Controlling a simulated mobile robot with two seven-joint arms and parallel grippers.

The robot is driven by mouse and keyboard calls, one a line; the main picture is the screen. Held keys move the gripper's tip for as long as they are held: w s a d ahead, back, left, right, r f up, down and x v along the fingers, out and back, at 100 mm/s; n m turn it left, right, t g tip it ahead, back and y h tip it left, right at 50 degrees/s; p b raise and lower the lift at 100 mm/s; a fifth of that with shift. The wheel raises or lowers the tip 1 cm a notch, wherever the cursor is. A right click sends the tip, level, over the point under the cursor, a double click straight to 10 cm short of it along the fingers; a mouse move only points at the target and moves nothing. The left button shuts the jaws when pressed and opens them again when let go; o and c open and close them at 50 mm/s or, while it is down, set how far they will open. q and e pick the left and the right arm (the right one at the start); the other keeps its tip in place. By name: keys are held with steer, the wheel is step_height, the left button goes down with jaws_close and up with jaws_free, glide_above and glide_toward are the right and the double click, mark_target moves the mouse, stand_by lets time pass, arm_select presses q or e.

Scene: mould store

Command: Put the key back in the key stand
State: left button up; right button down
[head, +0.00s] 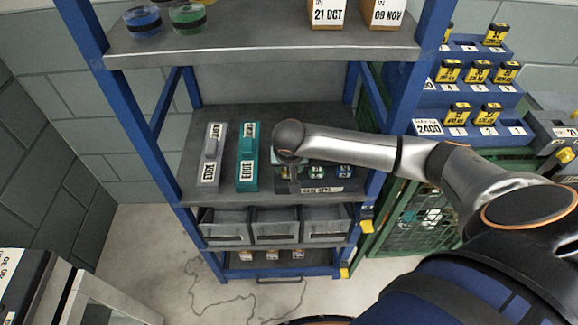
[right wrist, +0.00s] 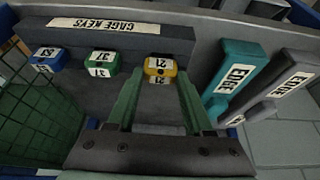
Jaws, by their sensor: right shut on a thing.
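The key stand (right wrist: 120,28), a dark holder labelled CAGE KEYS, is on the middle shelf; it also shows in the head view (head: 322,190). A blue key (right wrist: 47,58) and a green key (right wrist: 101,64) sit in it. My right gripper (right wrist: 160,85) is shut on the yellow key (right wrist: 160,66) marked 21. This key is in line with the others, over a place labelled 21. I cannot tell whether it is seated or held just above. In the head view my right wrist hides this key and the fingers. My left gripper is not in view.
A teal block (head: 248,160) and a grey block (head: 211,158), both labelled, stand left of the key stand. Blue posts frame the shelf, with an upper shelf (head: 260,47) above. Grey bins (head: 275,226) are below. A blue rack (head: 470,95) of yellow-and-black items stands right.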

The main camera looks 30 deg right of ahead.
steer(key=shift+c, duration=1.1)
jaws_free()
steer(key=shift+r, duration=0.1)
steer(key=p+v, duration=0.1)
steer(key=v, duration=1.1)
steer(key=s+a+f+n+t+y, duration=0.1)
steer(key=s+a+f+n+y, duration=0.15)
steer(key=a+f, duration=0.35)
steer(key=s+a+f+n+t+y, duration=0.1)
steer(key=a+f+n+y, duration=0.2)
steer(key=a+f, duration=0.4)
steer(key=s+d+f+n+t, duration=0.2)
steer(key=s+f, duration=0.5)
steer(key=s, duration=0.5)
steer(key=shift+d+f+n+t+h, duration=0.35)
steer(key=shift+f+n+t, duration=0.1)
steer(key=shift+t, duration=0.25)
